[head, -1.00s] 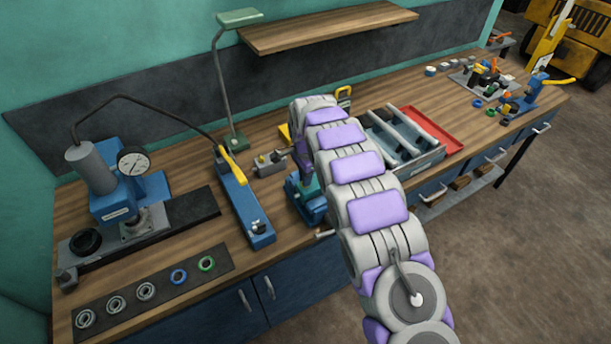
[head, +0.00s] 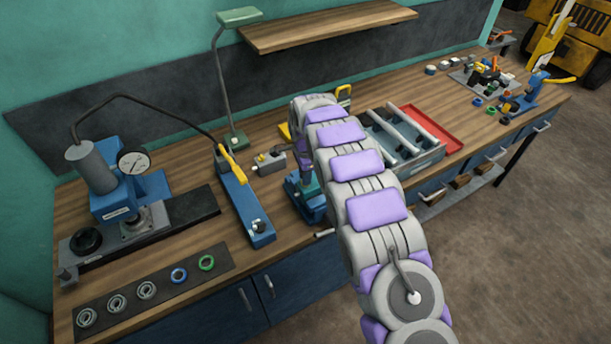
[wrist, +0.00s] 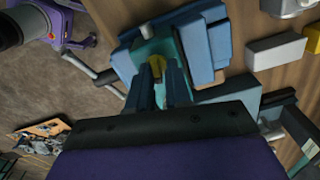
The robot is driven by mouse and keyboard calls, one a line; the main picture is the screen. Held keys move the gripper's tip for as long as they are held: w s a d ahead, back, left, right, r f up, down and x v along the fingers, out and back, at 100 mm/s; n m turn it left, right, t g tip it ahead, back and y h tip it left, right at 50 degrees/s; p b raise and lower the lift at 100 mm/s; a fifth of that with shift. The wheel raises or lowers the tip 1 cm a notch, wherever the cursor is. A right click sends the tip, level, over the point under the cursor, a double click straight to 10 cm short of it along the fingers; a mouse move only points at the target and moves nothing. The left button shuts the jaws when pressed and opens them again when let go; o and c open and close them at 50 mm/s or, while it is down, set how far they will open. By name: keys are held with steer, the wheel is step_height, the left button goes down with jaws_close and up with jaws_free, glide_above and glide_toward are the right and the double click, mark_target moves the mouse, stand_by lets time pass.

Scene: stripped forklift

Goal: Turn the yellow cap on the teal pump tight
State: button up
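The teal pump (wrist: 150,48) is held among the blue jaws of a vise (wrist: 205,42) on the wooden bench. In the head view the vise (head: 308,208) is partly hidden behind my arm. The yellow cap (wrist: 157,65) shows in the wrist view on the near end of the pump, between my fingertips. My gripper (wrist: 158,80) has one finger on each side of the cap, with no clear gap seen, and looks shut on it. In the head view my fingers and the cap are hidden by my arm.
A grey tray (head: 405,140) and red tray (head: 435,128) stand to the right. A lamp (head: 225,80) rises behind.

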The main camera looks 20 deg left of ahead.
steer(key=shift+o, duration=1.4)
steer(key=shift+s, duration=0.1)
steer(key=shift+r, duration=0.2)
step_height(320, 180, up, 17)
steer(key=shift+a+f+p, duration=0.15)
steer(key=shift+p, duration=0.25)
